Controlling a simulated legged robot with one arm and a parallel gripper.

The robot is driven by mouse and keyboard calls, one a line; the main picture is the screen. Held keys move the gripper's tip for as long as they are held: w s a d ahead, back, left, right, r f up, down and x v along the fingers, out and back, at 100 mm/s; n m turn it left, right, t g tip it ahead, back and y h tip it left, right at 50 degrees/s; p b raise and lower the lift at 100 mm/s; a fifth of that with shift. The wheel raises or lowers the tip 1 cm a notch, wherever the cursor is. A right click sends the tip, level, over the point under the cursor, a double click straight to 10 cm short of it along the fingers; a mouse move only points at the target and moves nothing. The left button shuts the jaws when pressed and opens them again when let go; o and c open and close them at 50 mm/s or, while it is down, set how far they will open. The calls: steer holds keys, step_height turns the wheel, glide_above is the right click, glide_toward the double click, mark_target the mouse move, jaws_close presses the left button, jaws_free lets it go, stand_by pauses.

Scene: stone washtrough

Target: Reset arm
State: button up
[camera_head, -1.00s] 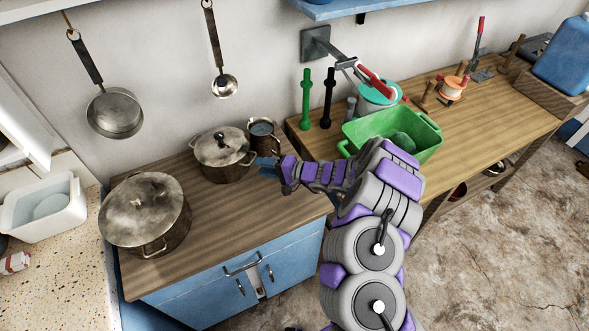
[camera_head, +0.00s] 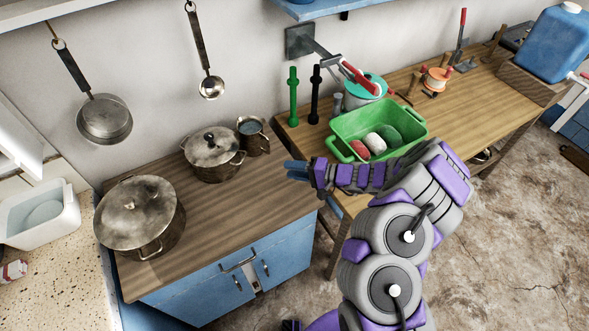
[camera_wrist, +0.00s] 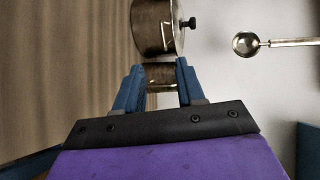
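My gripper (camera_head: 297,170) is at the end of my purple and grey arm, above the right end of the wooden counter (camera_head: 215,222). In the wrist view its two blue fingers (camera_wrist: 160,82) stand apart with nothing between them. A metal mug (camera_head: 252,138) stands on the counter beyond the fingers, beside a small lidded pot (camera_head: 213,155). The mug also shows behind the fingertips in the wrist view (camera_wrist: 160,76); I see no contact with it.
A large lidded pot (camera_head: 140,215) stands at the counter's left. A green basin (camera_head: 347,128) with several items sits on the workbench (camera_head: 465,100), close to my forearm. A pan (camera_head: 104,118) and a ladle (camera_head: 211,87) hang on the wall. The counter's front middle is clear.

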stand_by(0.3)
steer(key=s+a+r+n+g+h, duration=0.1)
steer(key=s+a+r+n+g, duration=0.25)
steer(key=s+r, duration=0.6)
steer(key=s+a+r+n+g+h, duration=0.1)
steer(key=s+a+r+n+g, duration=0.3)
steer(key=s+r, duration=0.55)
steer(key=s+d+r+m+h, duration=0.1)
steer(key=s+d+m+h, duration=0.1)
steer(key=s+d+h, duration=0.4)
steer(key=s+d+r+m+t+h, duration=0.1)
steer(key=s+d+h, duration=0.6)
steer(key=s+d, duration=0.8)
steer(key=shift+d+r+m, duration=0.65)
steer(key=shift+d+r, duration=0.15)
steer(key=shift+d, duration=0.4)
